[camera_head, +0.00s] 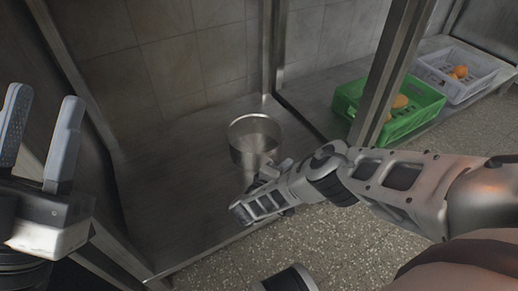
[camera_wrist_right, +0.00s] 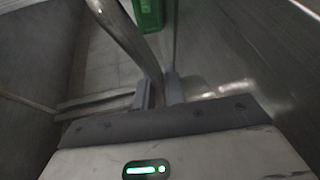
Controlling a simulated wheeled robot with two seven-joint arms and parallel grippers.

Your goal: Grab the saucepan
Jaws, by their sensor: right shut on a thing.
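The metal saucepan (camera_head: 255,138) stands upright on the steel shelf (camera_head: 185,175) in the head view, its open top facing up. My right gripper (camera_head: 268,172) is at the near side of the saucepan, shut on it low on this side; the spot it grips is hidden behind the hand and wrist. In the right wrist view the two fingers (camera_wrist_right: 160,92) are close together, and a curved metal strip runs up from them; I cannot tell which part it is. My left gripper (camera_head: 43,100) is open and empty at the far left, away from the saucepan.
A green crate (camera_head: 425,113) with orange-brown food and a white crate (camera_head: 478,75) with orange items sit on the right. A metal post (camera_head: 385,70) stands between the green crate and the saucepan. Tiled wall (camera_head: 195,60) lies behind. The shelf left of the saucepan is clear.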

